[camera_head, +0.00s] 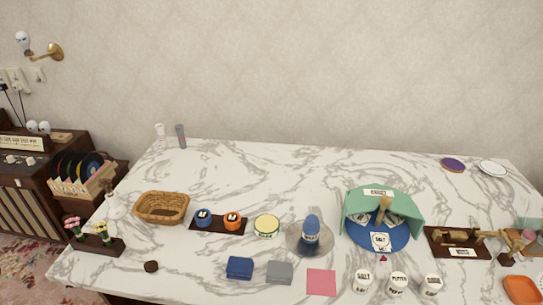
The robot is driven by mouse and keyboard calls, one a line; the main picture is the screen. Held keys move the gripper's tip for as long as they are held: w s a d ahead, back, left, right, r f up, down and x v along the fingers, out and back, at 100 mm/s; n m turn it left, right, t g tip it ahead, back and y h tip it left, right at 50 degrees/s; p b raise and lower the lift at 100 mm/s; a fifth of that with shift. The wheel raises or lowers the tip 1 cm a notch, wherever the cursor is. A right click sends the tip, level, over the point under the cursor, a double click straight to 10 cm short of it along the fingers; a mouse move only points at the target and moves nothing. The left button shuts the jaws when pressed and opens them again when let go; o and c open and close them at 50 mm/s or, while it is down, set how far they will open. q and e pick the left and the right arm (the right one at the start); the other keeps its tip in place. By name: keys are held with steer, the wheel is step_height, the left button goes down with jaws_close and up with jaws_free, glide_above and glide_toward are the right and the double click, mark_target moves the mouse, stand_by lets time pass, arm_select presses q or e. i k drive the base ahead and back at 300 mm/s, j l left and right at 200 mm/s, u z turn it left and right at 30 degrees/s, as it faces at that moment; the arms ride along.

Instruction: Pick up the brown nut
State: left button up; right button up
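A small dark brown rounded object, which looks like the brown nut (151,266), lies on the marble table (130,285) near its front left. It stands clear of the things around it, with bare marble on all sides. Its fine detail is too small to make out. Neither of my grippers is in view.
A flower stand (98,245) is left of the nut, and a wicker basket (162,208) is behind it. A blue box (240,267) and a grey box (280,272) are to its right. A green and blue stand (380,235) with labels is farther right.

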mark_target(150, 267)
steer(key=k+l, duration=0.2)
steer(key=k, duration=0.25)
steer(key=k+l, duration=0.15)
steer(key=k, duration=0.25)
steer(key=k+l, duration=0.2)
steer(key=k, duration=0.25)
